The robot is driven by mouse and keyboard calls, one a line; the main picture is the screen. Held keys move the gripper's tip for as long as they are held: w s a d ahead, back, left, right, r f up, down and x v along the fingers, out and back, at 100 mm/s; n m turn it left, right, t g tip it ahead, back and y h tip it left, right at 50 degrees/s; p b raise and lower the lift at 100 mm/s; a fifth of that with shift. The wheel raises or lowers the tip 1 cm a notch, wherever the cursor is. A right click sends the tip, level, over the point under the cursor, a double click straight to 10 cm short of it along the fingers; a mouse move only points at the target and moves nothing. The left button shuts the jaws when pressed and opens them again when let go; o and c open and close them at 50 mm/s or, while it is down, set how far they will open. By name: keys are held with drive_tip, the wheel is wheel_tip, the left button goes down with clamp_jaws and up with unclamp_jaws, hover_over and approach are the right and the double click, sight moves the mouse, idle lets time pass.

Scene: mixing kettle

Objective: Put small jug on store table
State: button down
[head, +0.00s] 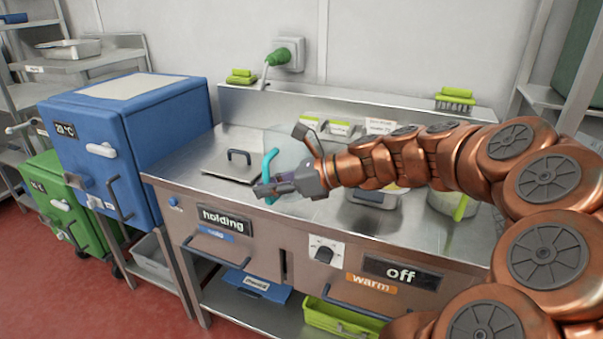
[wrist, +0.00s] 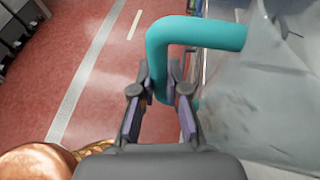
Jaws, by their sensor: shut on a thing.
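The small jug has a teal handle (head: 269,168) and a clear, see-through body (head: 284,146). In the head view it is at the front left part of the steel counter, partly behind my gripper (head: 268,190). In the wrist view the fingers of my gripper (wrist: 161,85) are closed on the teal handle (wrist: 195,33), and the clear body (wrist: 262,95) is to the right. I cannot tell whether the jug's base touches the counter. No surface in view carries a readable store table label.
The steel counter (head: 225,187) has a lidded well with a black handle (head: 238,156) and panels reading "holding" and "off". A blue cabinet (head: 165,125) and green box (head: 52,180) stand left. Steel shelves (head: 85,62) are at the back left. Red floor (head: 60,280) is clear in front.

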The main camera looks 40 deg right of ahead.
drive_tip(key=shift+w+d+f, duration=0.85)
drive_tip(key=shift+w+d, duration=0.85)
drive_tip(key=shift+d, duration=0.3)
drive_tip(key=shift+w+d+f, duration=0.85)
drive_tip(key=shift+w+d, duration=0.8)
drive_tip(key=shift+d, duration=0.3)
drive_tip(key=shift+w+d+f, duration=0.85)
drive_tip(key=shift+w+d, duration=0.85)
drive_tip(key=shift+d, duration=0.3)
drive_tip(key=c, duration=1.2)
unclamp_jaws()
